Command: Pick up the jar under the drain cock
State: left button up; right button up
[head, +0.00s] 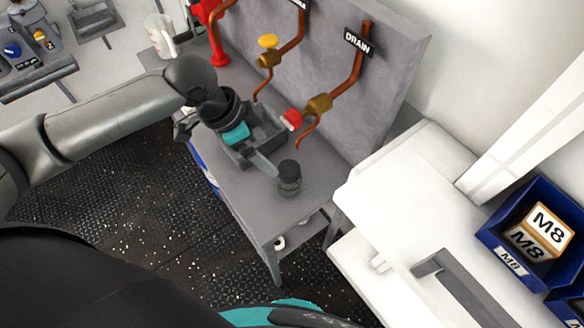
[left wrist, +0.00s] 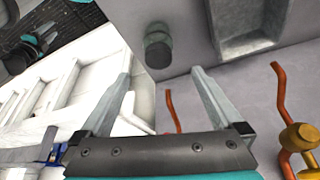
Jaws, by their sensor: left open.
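The jar (head: 289,180) is small, with a dark lid and a greenish body. It stands upright on the grey bench (head: 243,190), near the end of the bench by the white counter. The drain cock (head: 318,104), brass with a red handle, hangs on a copper pipe under the DRAIN sign. Its spout (head: 304,138) ends behind the jar. My left gripper (head: 268,166) is open, its fingers pointing at the jar from the left. In the left wrist view the jar (left wrist: 157,45) shows just beyond the gap between the open fingertips (left wrist: 160,73).
A grey open basin (head: 268,133) sits on the bench beside my left gripper. A yellow-handled valve (head: 268,55) and a red pipe fitting (head: 213,35) stand further left. The backboard (head: 375,95) rises behind. Blue M8 bins (head: 510,262) are at the right.

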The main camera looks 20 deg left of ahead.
aim_at(283, 170)
pick_arm(q)
jog(key=b+x, duration=0.1)
jog(key=x, duration=0.7)
jog(key=shift+d+f, duration=0.15)
jog(key=shift+x, duration=0.8)
jog(key=shift+b+x, duration=0.6)
jog(key=shift+x, duration=1.75)
jog(key=shift+s, duration=0.15)
pick_arm(e)
jog(key=shift+s+f, duration=0.3)
jog(key=shift+f, duration=0.3)
jog(key=shift+s+f, duration=0.25)
jog(key=shift+f, duration=0.3)
pick_arm(q)
jog(key=shift+c, duration=0.4)
jog(key=c, duration=1.3)
